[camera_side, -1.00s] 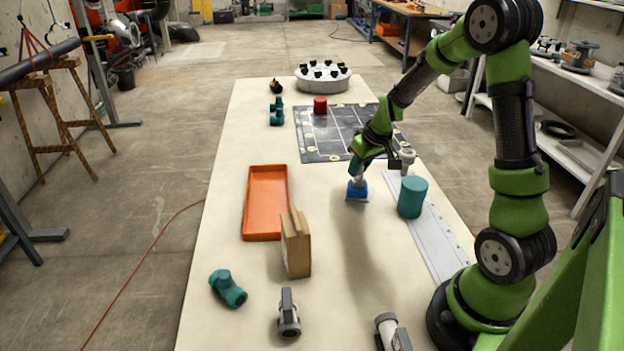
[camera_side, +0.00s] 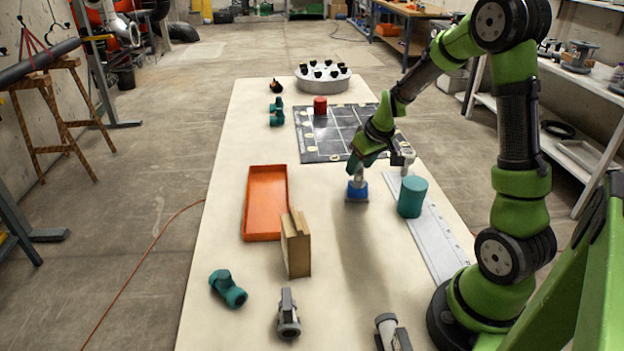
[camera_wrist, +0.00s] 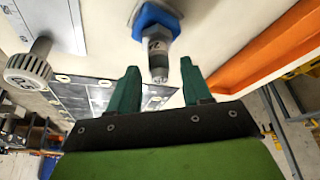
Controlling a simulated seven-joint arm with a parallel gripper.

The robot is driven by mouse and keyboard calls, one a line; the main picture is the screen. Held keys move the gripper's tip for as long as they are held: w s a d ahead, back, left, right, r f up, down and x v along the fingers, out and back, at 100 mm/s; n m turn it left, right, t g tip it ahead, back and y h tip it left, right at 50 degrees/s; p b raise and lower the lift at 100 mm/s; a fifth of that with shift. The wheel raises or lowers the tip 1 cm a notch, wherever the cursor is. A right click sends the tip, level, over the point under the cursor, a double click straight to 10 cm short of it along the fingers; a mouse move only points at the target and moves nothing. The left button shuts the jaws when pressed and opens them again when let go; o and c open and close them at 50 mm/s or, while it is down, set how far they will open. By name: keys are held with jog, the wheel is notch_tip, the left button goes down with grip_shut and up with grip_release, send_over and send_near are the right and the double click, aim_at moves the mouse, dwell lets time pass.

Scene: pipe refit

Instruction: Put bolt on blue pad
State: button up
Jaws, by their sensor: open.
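The bolt (camera_wrist: 160,58) is a grey threaded piece standing upright on the blue pad (camera_wrist: 150,14). In the side view the blue pad (camera_side: 357,193) sits on the table's middle right, with the pale bolt (camera_side: 358,179) on top, small and partly covered. My gripper (camera_side: 360,171) is just above and at the bolt's upper end. In the wrist view my gripper (camera_wrist: 161,76) has its two green fingers apart. The bolt's tip lies in the gap between them, with clear space on both sides. The fingers appear not to touch it.
A teal cylinder (camera_side: 412,197) stands right of the pad. An orange tray (camera_side: 248,220) and brown block (camera_side: 296,246) are at left. A dark grid mat (camera_side: 325,148) carries a red cylinder (camera_side: 320,105).

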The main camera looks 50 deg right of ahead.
jog(key=v, duration=1.1)
jog(key=s+a+r+t+y, duration=0.1)
jog(key=s+a+r, duration=0.2)
jog(key=a, duration=0.8)
jog(key=s+a+r+m+t+y, duration=0.1)
jog(key=s+a+r+y, duration=0.1)
jog(key=s+a, duration=0.5)
jog(key=a+r, duration=0.1)
jog(key=a, duration=0.3)
jog(key=shift+t, duration=0.4)
